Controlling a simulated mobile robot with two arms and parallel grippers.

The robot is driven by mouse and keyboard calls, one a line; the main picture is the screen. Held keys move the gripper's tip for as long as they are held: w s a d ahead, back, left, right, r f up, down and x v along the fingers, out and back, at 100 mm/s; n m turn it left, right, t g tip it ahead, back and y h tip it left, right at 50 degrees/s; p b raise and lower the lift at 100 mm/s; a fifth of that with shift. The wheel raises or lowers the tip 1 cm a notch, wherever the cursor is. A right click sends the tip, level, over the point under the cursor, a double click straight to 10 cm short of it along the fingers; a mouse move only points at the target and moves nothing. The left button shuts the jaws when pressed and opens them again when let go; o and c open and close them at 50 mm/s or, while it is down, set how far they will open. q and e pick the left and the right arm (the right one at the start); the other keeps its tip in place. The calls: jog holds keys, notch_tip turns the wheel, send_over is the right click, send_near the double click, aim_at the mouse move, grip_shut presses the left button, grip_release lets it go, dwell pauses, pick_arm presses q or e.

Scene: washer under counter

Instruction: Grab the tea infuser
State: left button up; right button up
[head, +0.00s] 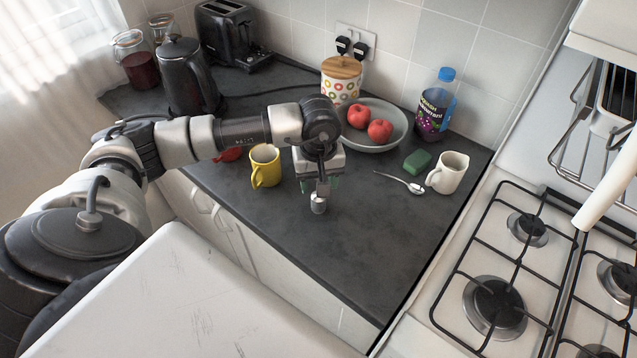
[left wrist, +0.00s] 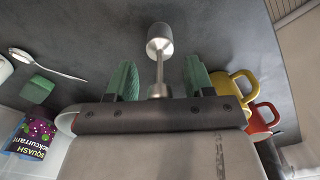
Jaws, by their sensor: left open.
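The tea infuser (head: 318,205) is a small metal cylinder with a thin handle, on the dark counter in the head view. In the left wrist view its head (left wrist: 159,40) points away from my left gripper and its handle runs back between the fingers. My left gripper (head: 320,184) is over the counter at the handle. Its green fingers stand apart on either side of the handle in the left wrist view (left wrist: 160,78), with gaps to both. The handle's far end is partly hidden by the gripper. My right gripper is not in view.
A yellow mug (head: 264,166) and a red mug (left wrist: 262,118) stand left of the gripper in the head view. The front counter is clear.

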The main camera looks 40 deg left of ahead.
pick_arm(q)
grip_shut()
jog(key=shift+r, duration=0.15)
